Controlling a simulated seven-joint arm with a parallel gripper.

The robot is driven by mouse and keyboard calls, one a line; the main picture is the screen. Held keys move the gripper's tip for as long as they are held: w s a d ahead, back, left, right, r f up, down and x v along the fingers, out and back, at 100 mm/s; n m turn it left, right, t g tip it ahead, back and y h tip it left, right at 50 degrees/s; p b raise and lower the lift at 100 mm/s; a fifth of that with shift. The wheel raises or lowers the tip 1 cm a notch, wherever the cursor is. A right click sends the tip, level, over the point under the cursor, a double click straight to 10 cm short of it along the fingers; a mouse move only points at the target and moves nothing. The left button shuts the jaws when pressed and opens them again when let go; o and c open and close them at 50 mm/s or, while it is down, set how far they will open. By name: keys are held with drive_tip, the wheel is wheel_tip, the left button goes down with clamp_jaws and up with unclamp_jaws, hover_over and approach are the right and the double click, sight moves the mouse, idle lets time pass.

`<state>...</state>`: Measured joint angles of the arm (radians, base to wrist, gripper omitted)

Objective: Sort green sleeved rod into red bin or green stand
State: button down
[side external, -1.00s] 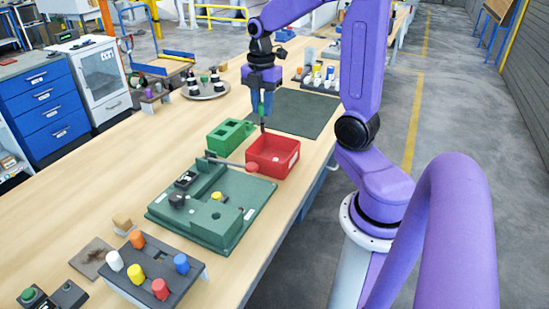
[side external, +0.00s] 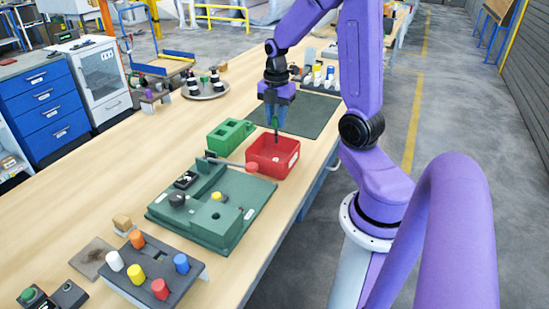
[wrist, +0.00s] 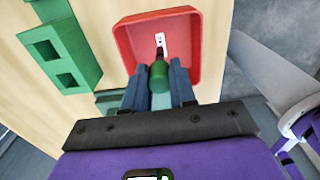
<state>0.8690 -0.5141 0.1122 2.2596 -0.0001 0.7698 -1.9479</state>
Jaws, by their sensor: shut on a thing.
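My gripper (side external: 275,116) is shut on the green sleeved rod, and the rod hangs downward from the fingers. In the wrist view the green sleeve (wrist: 159,76) shows between the two blue fingertips, with the rod's dark end pointing into the bin. The red bin (side external: 285,164) is right under the rod; in the wrist view its red wall (wrist: 195,50) surrounds the rod's tip. A small white piece lies in the bin. The green stand (side external: 231,134) is left of the bin, with two square openings seen in the wrist view (wrist: 60,60); both look empty.
A green fixture plate (side external: 250,200) with a red-ended lever (side external: 252,167) stands in front of the bin. A dark mat (side external: 310,113) lies behind it. A block with coloured pegs (side external: 150,270) is nearer the camera. The table's right edge runs close by the bin.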

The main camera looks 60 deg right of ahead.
drive_tip(key=shift+f, duration=0.1)
drive_tip(key=c, duration=0.8)
unclamp_jaws()
drive_tip(key=shift+c, duration=0.2)
wheel_tip(320, 180, up, 17)
drive_tip(key=shift+r, duration=0.2)
drive_tip(key=shift+a, duration=0.1)
